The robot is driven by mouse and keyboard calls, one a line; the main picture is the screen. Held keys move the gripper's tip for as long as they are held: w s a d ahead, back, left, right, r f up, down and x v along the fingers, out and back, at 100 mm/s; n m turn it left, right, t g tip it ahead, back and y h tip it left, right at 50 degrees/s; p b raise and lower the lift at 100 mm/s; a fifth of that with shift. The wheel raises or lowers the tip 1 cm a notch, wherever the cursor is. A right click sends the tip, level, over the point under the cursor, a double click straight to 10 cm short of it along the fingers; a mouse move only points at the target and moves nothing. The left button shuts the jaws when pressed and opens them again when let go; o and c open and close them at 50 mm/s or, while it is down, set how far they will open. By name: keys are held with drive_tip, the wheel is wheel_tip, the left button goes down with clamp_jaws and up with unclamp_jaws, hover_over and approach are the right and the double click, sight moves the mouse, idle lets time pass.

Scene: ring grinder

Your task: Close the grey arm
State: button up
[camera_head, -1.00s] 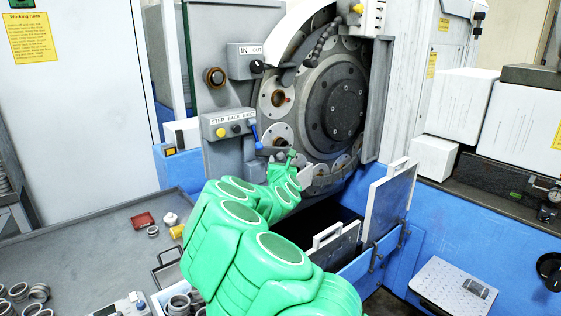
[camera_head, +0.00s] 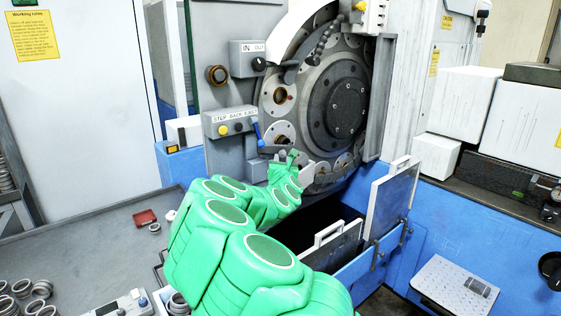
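The ring grinder's round grey wheel head (camera_head: 340,108) faces me in the upper middle. A curved grey arm piece (camera_head: 290,74) sits at its upper left, beside the IN/OUT switch box; I cannot tell for sure whether this is the grey arm of the task. A lever with a blue handle (camera_head: 258,131) stands at the wheel's lower left. My gripper (camera_head: 297,161), at the end of my green arm, is low in front of the wheel, right of and below the blue lever. Its fingers are small and partly hidden, and I see nothing held.
A grey control box with buttons (camera_head: 230,122) is left of the wheel. Upright white-grey panels with handles (camera_head: 392,200) and (camera_head: 333,247) rise from the blue trough at the lower right. Metal rings (camera_head: 40,290) lie on the left table. White boxes (camera_head: 515,120) stand at right.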

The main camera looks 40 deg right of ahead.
drive_tip(key=r+m+h, duration=0.1)
drive_tip(key=r+m, duration=0.1)
drive_tip(key=r, duration=0.1)
drive_tip(key=w+a+r+m+h, duration=0.1)
drive_tip(key=r+m+h, duration=0.1)
drive_tip(key=r, duration=0.2)
drive_tip(key=w+a+r+m+h, duration=0.1)
drive_tip(key=r, duration=0.3)
drive_tip(key=shift+w+r+m+h, duration=0.25)
drive_tip(key=shift+m+h, duration=0.15)
clamp_jaws()
wheel_tip(320, 180, up, 5)
drive_tip(key=s+m+g+h, duration=0.2)
drive_tip(key=m+g+h, duration=0.25)
drive_tip(key=m, duration=0.35)
drive_tip(key=m+g+y, duration=0.7)
drive_tip(key=m+y, duration=0.1)
drive_tip(key=m, duration=0.2)
approach(280, 154)
drive_tip(key=x, duration=0.7)
drive_tip(key=shift+r, duration=0.15)
